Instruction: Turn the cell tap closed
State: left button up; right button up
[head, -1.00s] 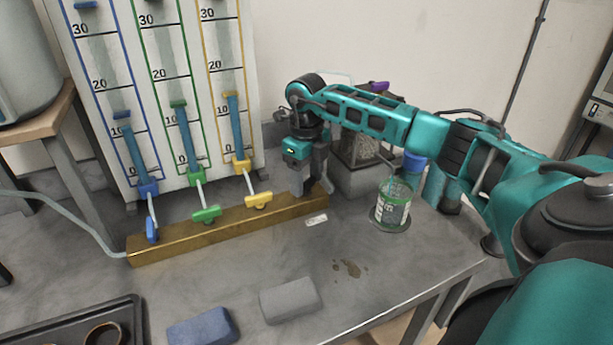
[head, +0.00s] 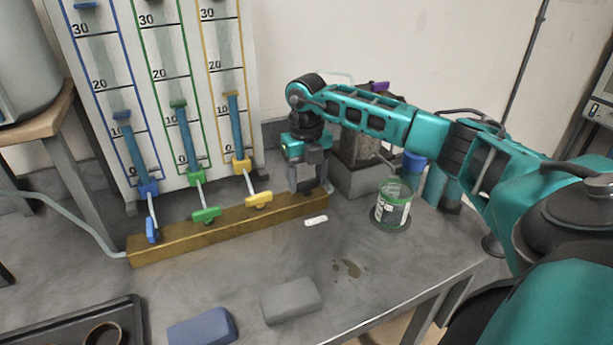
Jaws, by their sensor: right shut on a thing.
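A brass manifold bar (head: 180,237) lies on the bench with a blue tap handle (head: 152,230), a green tap handle (head: 206,215) and a yellow tap handle (head: 259,201). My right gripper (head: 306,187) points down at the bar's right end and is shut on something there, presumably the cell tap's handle. The fingers hide that handle, so its angle cannot be read. A small white label (head: 316,221) lies on the bench in front of it. A clear jar with a green rim (head: 393,207) stands to the right. My left gripper is out of view.
A gauge board (head: 163,100) with blue, green and yellow scales stands behind the bar. A grey block (head: 290,300), a blue block (head: 203,328) and a dark tray (head: 70,325) lie in front. A brown spill (head: 348,268) marks the bench.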

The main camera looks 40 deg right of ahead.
aim_at(307, 182)
jog(key=o, duration=1.1)
jog(key=shift+c, duration=0.2)
jog(key=shift+r, duration=0.1)
notch_tip(307, 182, up, 13)
dwell(0.4)
